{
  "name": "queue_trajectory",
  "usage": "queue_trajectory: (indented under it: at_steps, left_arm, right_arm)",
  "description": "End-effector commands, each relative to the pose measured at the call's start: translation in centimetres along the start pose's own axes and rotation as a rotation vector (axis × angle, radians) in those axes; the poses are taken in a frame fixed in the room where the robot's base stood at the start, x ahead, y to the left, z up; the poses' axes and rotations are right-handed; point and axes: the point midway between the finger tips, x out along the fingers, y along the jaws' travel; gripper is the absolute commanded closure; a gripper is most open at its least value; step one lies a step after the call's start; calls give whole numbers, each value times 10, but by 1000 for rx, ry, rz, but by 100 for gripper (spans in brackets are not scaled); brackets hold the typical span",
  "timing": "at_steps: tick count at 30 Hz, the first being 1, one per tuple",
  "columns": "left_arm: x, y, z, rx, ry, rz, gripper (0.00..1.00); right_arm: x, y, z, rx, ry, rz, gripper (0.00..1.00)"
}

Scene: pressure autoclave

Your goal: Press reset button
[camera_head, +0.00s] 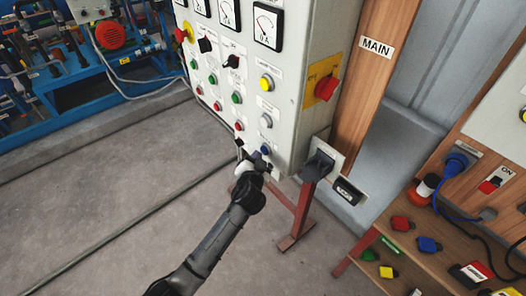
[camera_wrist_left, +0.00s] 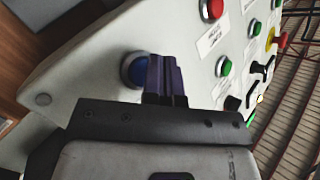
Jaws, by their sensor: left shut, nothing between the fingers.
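A blue round button (camera_head: 265,150) sits at the bottom right of the grey control panel (camera_head: 300,98); I cannot read its label. In the left wrist view the blue button (camera_wrist_left: 133,70) is partly covered on its right side by the fingers. My left gripper (camera_head: 256,160) is at the panel's lower edge, just below and left of the button. Its two dark fingers (camera_wrist_left: 165,78) are shut together with nothing between them. I cannot tell whether the fingertips touch the button or panel. My right gripper is not in view.
Above the blue button are a white button (camera_head: 265,121) and a yellow one (camera_head: 266,84). Red, green and black controls fill the panel's left. A red switch (camera_head: 326,88) is on its side. A wooden table (camera_head: 425,258) with coloured plugs stands right. The floor at left is clear.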

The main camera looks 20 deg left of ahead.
Motion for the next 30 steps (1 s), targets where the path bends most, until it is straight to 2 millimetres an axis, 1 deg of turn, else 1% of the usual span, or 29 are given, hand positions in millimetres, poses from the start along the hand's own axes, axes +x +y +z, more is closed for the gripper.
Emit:
queue_trajectory:
  at_steps: [30]
  left_arm:
    - [6,4,-5,0,1,0,100]
  right_arm:
    - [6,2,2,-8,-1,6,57]
